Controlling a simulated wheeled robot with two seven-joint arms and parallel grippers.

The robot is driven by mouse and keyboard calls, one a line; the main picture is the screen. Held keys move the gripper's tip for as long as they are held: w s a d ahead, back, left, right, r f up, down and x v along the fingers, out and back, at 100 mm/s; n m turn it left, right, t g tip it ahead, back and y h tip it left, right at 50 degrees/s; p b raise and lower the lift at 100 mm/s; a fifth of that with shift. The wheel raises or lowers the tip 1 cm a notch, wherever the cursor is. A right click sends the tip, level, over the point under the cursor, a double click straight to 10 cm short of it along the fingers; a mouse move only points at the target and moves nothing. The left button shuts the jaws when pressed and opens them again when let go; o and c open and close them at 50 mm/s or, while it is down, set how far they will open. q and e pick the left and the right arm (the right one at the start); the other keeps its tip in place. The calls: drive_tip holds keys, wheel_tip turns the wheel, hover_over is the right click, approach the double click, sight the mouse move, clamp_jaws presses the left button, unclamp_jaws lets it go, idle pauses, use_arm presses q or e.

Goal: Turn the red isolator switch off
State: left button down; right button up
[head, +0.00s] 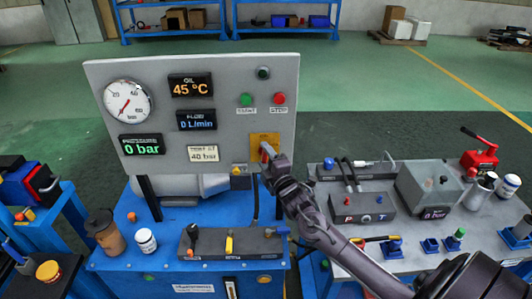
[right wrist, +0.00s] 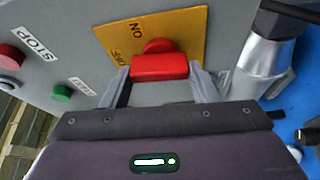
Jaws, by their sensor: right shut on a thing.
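The red isolator switch (head: 266,151) sits on a yellow plate (head: 257,140) at the lower right of the grey gauge panel (head: 225,80). In the right wrist view its red handle (right wrist: 160,67) lies between my two fingers, and ON and OFF marks show on the yellow plate (right wrist: 185,30). My right gripper (head: 269,168) is shut on the handle; it also shows in the right wrist view (right wrist: 160,82). Which mark the handle points to I cannot tell. My left gripper is not in view.
A green START button (head: 246,100) and a red STOP button (head: 280,99) are above the switch. Another bench with fittings stands at the right.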

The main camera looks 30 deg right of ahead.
drive_tip(key=shift+d+r+n+p, duration=0.2)
drive_tip(key=shift+n+p, duration=0.1)
drive_tip(key=shift+n, duration=0.1)
idle(0.3)
drive_tip(key=o, duration=0.6)
drive_tip(key=shift+c, duration=0.2)
drive_tip(key=o, duration=0.4)
drive_tip(key=shift+w+f, duration=0.1)
drive_tip(key=shift+f, duration=0.05)
drive_tip(key=shift+a, duration=0.1)
drive_tip(key=shift+s+a+b, duration=0.2)
drive_tip(key=shift+s+b, duration=0.15)
drive_tip(key=shift+s, duration=0.95)
drive_tip(key=shift+s+a+b, duration=0.2)
drive_tip(key=shift+s+b, duration=0.1)
drive_tip(key=shift+s, duration=0.95)
drive_tip(key=shift+s+a+b, duration=0.2)
drive_tip(key=shift+s+b, duration=0.15)
drive_tip(key=shift+s, duration=0.95)
